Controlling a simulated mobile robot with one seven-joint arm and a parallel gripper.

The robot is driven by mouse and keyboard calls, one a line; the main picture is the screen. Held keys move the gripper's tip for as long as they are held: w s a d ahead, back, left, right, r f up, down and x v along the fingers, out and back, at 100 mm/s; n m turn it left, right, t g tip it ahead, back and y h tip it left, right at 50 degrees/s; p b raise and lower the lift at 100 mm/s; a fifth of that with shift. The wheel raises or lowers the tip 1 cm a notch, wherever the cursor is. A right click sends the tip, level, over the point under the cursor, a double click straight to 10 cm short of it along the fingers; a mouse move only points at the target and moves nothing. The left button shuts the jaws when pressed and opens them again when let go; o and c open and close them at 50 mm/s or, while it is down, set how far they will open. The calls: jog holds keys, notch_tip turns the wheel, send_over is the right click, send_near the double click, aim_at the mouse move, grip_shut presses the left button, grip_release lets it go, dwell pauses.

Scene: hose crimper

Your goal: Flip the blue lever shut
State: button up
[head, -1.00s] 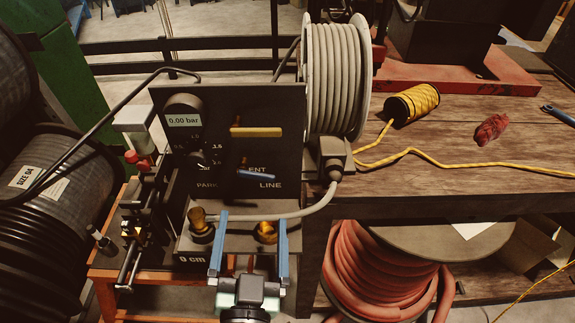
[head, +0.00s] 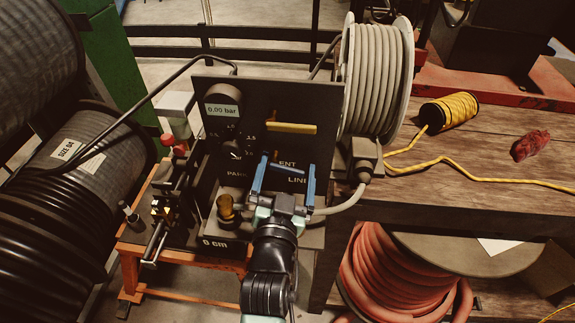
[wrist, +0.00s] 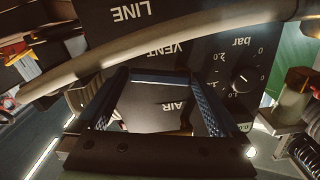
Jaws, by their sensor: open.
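The blue lever (head: 281,168) is on the dark panel (head: 215,88), beside the VENT and LINE lettering. It lies roughly level in the head view and is partly hidden by my gripper. My gripper (head: 287,163) is open, its two blue fingers pointing at the panel on either side of the lever. In the wrist view my gripper (wrist: 157,76) is open, and a dark blue bar (wrist: 158,71), apparently the lever, spans the space between the fingertips. I cannot tell whether the fingers touch it.
A yellow lever (head: 292,128) sits higher on the panel. A pressure dial (head: 236,150) and a 0.00 bar display (head: 222,110) are at its left. A grey hose (head: 345,203) curves past my gripper's right side. A brass fitting (head: 226,207) stands left of my wrist.

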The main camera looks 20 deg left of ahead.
jog(key=shift+w+a, duration=0.1)
jog(key=shift+w, duration=0.25)
jog(key=c, duration=1)
jog(key=shift+r+n+p, duration=0.35)
jog(key=shift+n+p, duration=0.1)
jog(key=shift+n, duration=0.65)
jog(key=shift+c, duration=0.2)
jog(key=shift+n, duration=0.5)
jog(key=o, duration=1)
jog(key=shift+o, duration=0.2)
